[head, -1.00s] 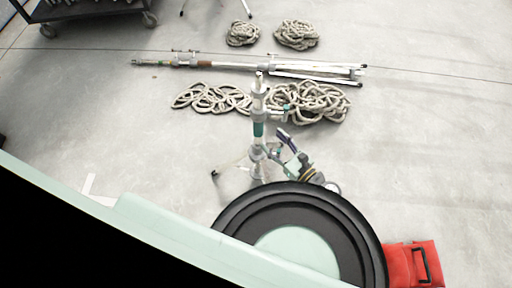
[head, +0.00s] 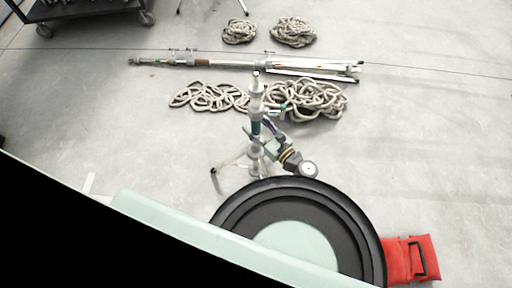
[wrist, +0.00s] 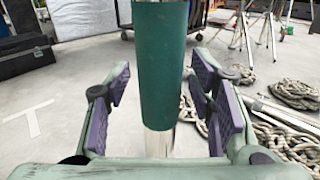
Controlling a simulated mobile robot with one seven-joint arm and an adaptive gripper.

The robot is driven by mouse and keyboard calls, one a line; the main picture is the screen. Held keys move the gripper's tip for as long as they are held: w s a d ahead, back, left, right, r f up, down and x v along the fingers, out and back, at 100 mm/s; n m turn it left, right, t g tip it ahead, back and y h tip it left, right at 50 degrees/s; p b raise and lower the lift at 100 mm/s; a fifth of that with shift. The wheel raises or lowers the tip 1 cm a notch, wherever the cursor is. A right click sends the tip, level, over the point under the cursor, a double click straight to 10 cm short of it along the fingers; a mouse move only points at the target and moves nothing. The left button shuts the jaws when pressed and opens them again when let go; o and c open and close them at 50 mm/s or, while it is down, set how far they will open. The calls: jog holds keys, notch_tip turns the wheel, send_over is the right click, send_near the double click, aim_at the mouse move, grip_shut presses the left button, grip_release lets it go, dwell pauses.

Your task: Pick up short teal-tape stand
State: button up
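The short stand (head: 256,92) is upright on the floor, a silver post with a teal tape band (head: 257,128) and splayed legs. In the wrist view the teal band (wrist: 162,60) fills the upper middle, with bare metal post below it. My gripper (head: 259,133) is at the height of the band. In the wrist view my gripper (wrist: 162,88) is open, with purple pads on either side of the post. Gaps show between the pads and the post, so it stands between the fingers without visible contact.
Coiled ropes (head: 310,98) lie just behind the stand, with a long silver stand (head: 220,62) lying beyond them. Two smaller rope coils (head: 293,32) and a dark cart (head: 85,12) are farther back. A red bag (head: 400,262) lies at front right. Floor left of the stand is clear.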

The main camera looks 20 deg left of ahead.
grip_shut()
dwell(0.4)
dwell(0.4)
jog(key=shift+r, duration=0.2)
